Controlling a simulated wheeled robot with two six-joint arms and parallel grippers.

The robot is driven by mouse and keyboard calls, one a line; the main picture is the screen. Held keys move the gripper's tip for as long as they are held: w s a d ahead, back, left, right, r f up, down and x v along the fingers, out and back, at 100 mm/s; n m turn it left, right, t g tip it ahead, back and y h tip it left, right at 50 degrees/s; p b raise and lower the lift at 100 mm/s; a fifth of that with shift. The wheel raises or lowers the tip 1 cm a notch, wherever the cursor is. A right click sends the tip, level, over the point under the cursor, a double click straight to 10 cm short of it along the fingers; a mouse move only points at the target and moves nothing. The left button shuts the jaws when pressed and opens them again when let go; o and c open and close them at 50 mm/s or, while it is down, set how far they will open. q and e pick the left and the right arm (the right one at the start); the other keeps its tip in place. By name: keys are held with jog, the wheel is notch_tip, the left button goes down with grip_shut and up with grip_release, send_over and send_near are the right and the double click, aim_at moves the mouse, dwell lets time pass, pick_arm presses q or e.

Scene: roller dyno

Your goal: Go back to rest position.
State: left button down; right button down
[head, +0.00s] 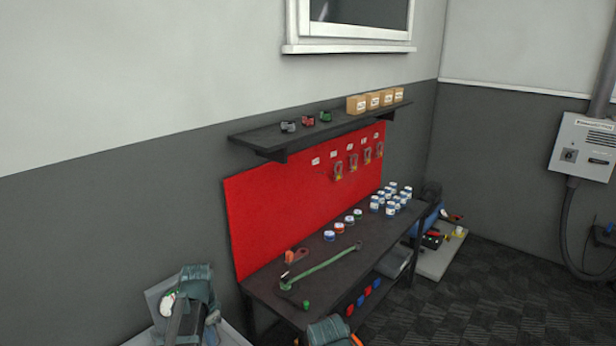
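Teal and dark parts that look like my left arm and gripper (186,312) show at the bottom left, in front of a light grey surface. A teal part that looks like my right arm (328,331) shows at the bottom edge, just in front of the workbench, and is mostly cut off by the frame. I see no clear fingertips on either side, so I cannot tell whether the grippers are open or hold anything. Both are low, apart from the items on the bench top.
A dark workbench (262,286) stands against a red pegboard (270,205), bearing a green-handled tool (322,267) and several small jars (391,200). A shelf (262,138) above holds boxes (377,101). A grey wall cabinet (583,147) hangs right. Dark floor (480,300) is free at right.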

pick_arm(q)
jog(key=s+d+f+n+b, duration=0.1)
jog(key=s+d+f+b, duration=0.5)
jog(key=d, duration=0.4)
jog(key=s+d+f+n+y+b, duration=0.1)
jog(key=s+d+f+n+b, duration=0.1)
jog(key=s+d+f+b, duration=0.5)
jog(key=s+d+f, duration=0.1)
jog(key=s+d, duration=0.1)
jog(key=d, duration=0.1)
jog(key=shift+s+d+f, duration=0.15)
jog(key=shift+s+f, duration=0.05)
dwell(0.5)
